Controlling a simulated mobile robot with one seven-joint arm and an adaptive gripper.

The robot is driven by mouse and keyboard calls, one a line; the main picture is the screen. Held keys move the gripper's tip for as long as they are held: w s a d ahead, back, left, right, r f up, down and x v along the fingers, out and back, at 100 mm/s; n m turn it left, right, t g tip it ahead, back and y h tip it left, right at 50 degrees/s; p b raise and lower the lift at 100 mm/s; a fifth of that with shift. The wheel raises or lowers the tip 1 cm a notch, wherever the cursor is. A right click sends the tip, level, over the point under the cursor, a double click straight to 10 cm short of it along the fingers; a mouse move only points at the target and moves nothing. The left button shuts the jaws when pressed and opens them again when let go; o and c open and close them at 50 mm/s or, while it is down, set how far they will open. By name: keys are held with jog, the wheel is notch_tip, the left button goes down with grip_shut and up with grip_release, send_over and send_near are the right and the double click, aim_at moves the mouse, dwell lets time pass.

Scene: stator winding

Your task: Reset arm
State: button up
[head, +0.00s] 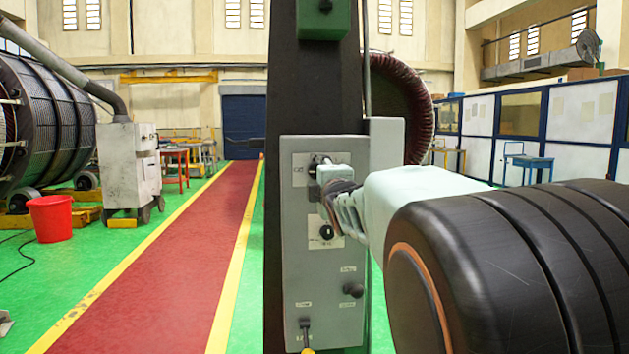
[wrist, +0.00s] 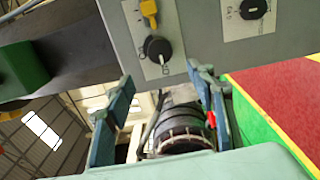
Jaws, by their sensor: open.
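My gripper (head: 334,186) is in front of the grey control panel (head: 300,262) in the head view, near its upper switch, which it partly hides. In the wrist view my gripper (wrist: 161,76) has its two blue fingers spread apart with nothing between them. A black knob (wrist: 157,48) on the panel is just beyond the fingertips. I cannot tell whether a finger touches the panel. In the head view a black knob (head: 326,232) shows below the gripper and another knob (head: 352,289) lower right.
The panel is on a dark column (head: 282,100). A yellow-tipped lever (head: 306,335) is at the panel's bottom. A red walkway (head: 170,275) lies open to the left. A red bucket (head: 50,218), a grey cabinet (head: 128,165) and a large stator (head: 50,120) stand further left.

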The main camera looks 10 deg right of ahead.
jog(key=shift+s, duration=0.2)
jog(key=s+d+f+m+g, duration=0.55)
jog(key=s+f+m, duration=0.25)
jog(key=s+f, duration=0.35)
jog(key=s+a+f+m+g, duration=0.1)
jog(key=s+f, duration=0.4)
jog(key=s, duration=0.5)
jog(key=s+a+f+m+g, duration=0.2)
jog(key=s+f+m, duration=0.3)
jog(key=s, duration=0.6)
jog(key=s+a+f+m+g, duration=0.2)
jog(key=s+f+m+g, duration=0.2)
jog(key=s, duration=0.6)
notch_tip(320, 180, down, 2)
jog(key=shift+s+f, duration=0.15)
jog(key=shift+f, duration=0.1)
jog(key=shift+c, duration=0.5)
